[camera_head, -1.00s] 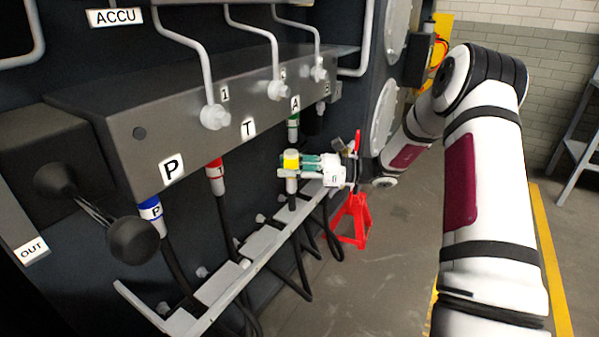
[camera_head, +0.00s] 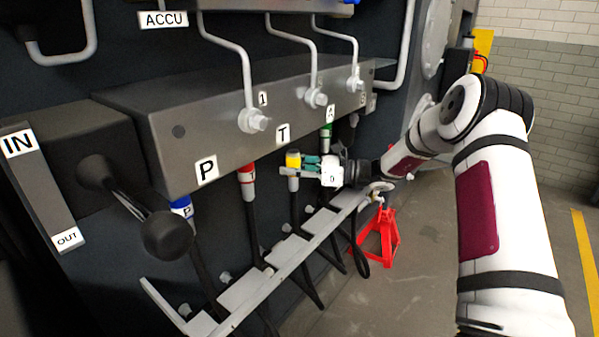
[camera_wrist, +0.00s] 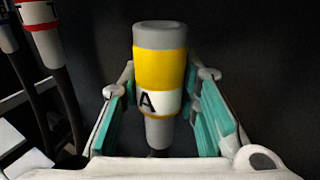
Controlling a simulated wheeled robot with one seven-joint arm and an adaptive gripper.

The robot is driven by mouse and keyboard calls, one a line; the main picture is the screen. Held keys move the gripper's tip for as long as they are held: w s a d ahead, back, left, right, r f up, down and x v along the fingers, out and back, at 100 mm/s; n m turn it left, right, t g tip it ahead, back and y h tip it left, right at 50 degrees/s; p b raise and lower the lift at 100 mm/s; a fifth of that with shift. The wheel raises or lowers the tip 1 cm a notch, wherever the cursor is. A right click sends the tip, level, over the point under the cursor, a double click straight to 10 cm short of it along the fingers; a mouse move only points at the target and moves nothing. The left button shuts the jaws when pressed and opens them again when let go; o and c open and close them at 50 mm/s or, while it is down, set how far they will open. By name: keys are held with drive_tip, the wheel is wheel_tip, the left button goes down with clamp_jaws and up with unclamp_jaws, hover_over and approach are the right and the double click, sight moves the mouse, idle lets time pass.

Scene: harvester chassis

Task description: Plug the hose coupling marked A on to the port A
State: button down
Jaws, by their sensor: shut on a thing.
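The hose coupling marked A (camera_head: 293,161) has a yellow band, a white band with a black A, and grey ends. It also shows large and upright in the wrist view (camera_wrist: 160,70). My gripper (camera_head: 311,168) is shut on it from the right, with teal-padded fingers on either side. In the head view its top is close under the grey manifold block (camera_head: 225,120). The label A (camera_head: 330,115) is on the block's front face. Port A itself is hidden beneath the block, so I cannot tell whether the coupling touches it.
A blue coupling (camera_head: 182,207) and a red coupling (camera_head: 247,182) stand under the block to the left; a green one (camera_head: 326,135) is to the right. A pale rail (camera_head: 265,275) runs below, with dark hoses around it. A red stand (camera_head: 383,237) is on the floor.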

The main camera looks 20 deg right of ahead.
drive_tip(key=shift+w+a, duration=0.1)
drive_tip(key=shift+w, duration=0.05)
drive_tip(key=shift+r, duration=0.1)
drive_tip(key=shift+r+p, duration=0.85)
drive_tip(key=shift+r, duration=0.3)
drive_tip(key=shift+p, duration=0.45)
idle(0.9)
drive_tip(key=shift+r+p, duration=1.1)
drive_tip(key=shift+r, duration=0.65)
idle(0.4)
drive_tip(key=c, duration=1.1)
unclamp_jaws()
drive_tip(key=shift+f, duration=0.1)
